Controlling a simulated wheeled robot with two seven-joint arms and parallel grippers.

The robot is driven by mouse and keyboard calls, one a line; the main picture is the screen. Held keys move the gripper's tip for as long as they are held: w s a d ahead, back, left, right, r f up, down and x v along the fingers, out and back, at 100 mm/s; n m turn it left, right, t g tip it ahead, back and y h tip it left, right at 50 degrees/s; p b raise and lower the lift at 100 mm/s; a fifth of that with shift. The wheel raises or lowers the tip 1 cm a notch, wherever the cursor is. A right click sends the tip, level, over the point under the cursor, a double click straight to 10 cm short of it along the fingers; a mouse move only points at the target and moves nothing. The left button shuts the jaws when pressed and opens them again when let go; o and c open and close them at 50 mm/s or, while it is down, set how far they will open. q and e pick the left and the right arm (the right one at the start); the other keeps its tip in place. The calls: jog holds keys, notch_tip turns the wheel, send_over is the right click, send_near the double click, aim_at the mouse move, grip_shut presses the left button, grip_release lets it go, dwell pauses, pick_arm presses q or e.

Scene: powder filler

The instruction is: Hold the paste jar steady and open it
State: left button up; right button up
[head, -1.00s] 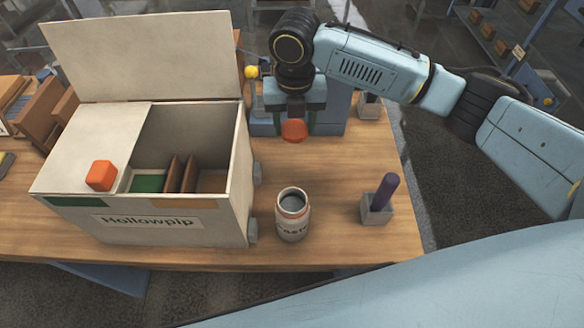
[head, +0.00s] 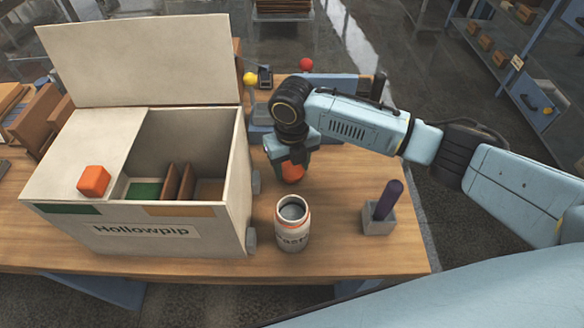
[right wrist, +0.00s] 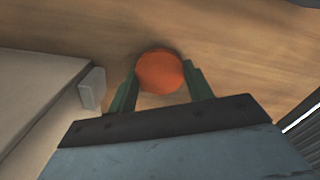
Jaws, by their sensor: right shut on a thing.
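The paste jar (head: 292,230) stands upright on the table near its front edge, with its mouth open and no lid on it. The orange lid (head: 292,174) is between the fingers of my right gripper (head: 291,165), behind the jar and apart from it. The right wrist view shows the lid (right wrist: 160,72) gripped by the green fingers (right wrist: 158,82). I cannot tell whether the lid touches the table. My left gripper is not in view, and no gripper holds the jar.
A cream Hollowpip box (head: 75,180) with a raised lid and an orange block (head: 93,181) stands left of the jar. A purple-handled tool (head: 389,199) stands in a grey holder (head: 379,222) to the right. Bare table lies between jar and holder.

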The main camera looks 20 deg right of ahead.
jog(key=shift+f, duration=0.4)
jog(key=shift+f, duration=0.2)
jog(key=o, duration=1.1)
jog(key=shift+r, duration=0.15)
